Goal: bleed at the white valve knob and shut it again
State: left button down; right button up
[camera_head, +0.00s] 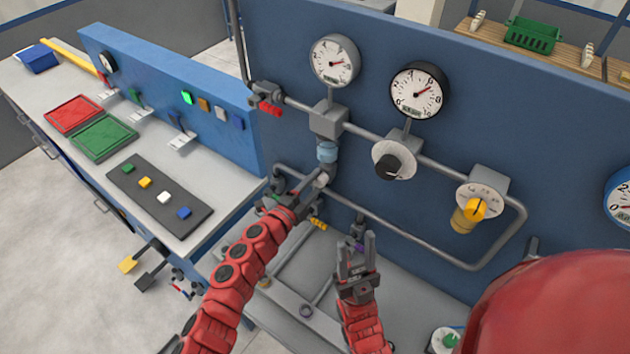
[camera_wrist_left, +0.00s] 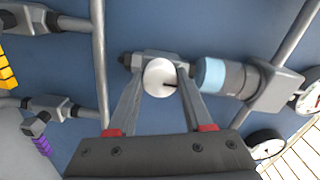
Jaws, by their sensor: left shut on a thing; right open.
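The white valve knob (camera_wrist_left: 160,78) is between the two fingers of my left gripper (camera_wrist_left: 160,90) in the left wrist view. The fingers are shut on it from both sides. A dark mark on its face points right. In the head view my left gripper (camera_head: 313,190) reaches the small valve below the light blue section (camera_head: 327,152) of pipe, and its fingers mostly hide the knob. The light blue section also shows right of the knob in the wrist view (camera_wrist_left: 211,76). My right gripper (camera_head: 358,258) is open and empty, pointing up below the lower pipe.
Gauges with a grey rim (camera_head: 335,61) and a black rim (camera_head: 419,90) sit above the pipes. A black knob (camera_head: 389,166) and a yellow knob (camera_head: 474,209) are to the right. A red-handled valve (camera_head: 268,105) is upper left. Pipes surround my left gripper closely.

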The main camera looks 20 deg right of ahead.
dwell(0.4)
pick_arm(q)
jog(key=shift+c, duration=1.5)
grip_release()
jog(key=shift+s+a+f, duration=0.15)
jog(key=shift+s+a, duration=0.05)
jog(key=shift+a, duration=0.25)
jog(key=b+v, duration=0.6)
jog(key=v, duration=1)
jog(key=shift+s, duration=0.25)
jog(key=shift+a, duration=0.15)
